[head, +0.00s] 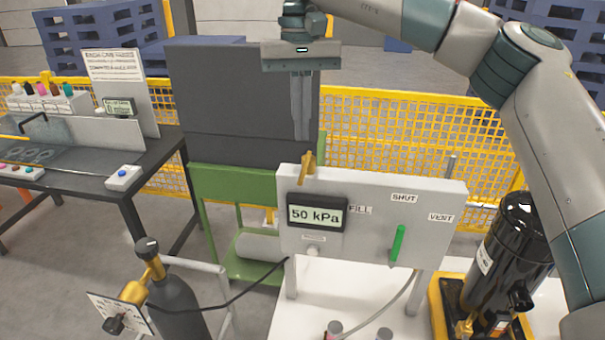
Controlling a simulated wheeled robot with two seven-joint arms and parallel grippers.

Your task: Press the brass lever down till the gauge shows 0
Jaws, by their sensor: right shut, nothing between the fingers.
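The brass lever (308,166) stands up at the top left edge of a grey panel (370,238). The gauge (316,214) on the panel reads 50 kPa. A green handle (397,244) sits on the panel's right part, among labels FILL, SHUT and VENT, and stands nearly upright below SHUT. My right gripper (301,138) points down with its fingers together and empty. Its tips appear just above the lever in the picture; I cannot tell the exact gap in depth. My left gripper is not in view.
A black cylinder with a brass valve (172,295) stands at lower left, with a hose to the panel. A black pump-like unit (513,250) stands at right. A dark box (240,105) on a green stand and a yellow mesh fence (400,125) are behind. A workbench (85,190) is at left.

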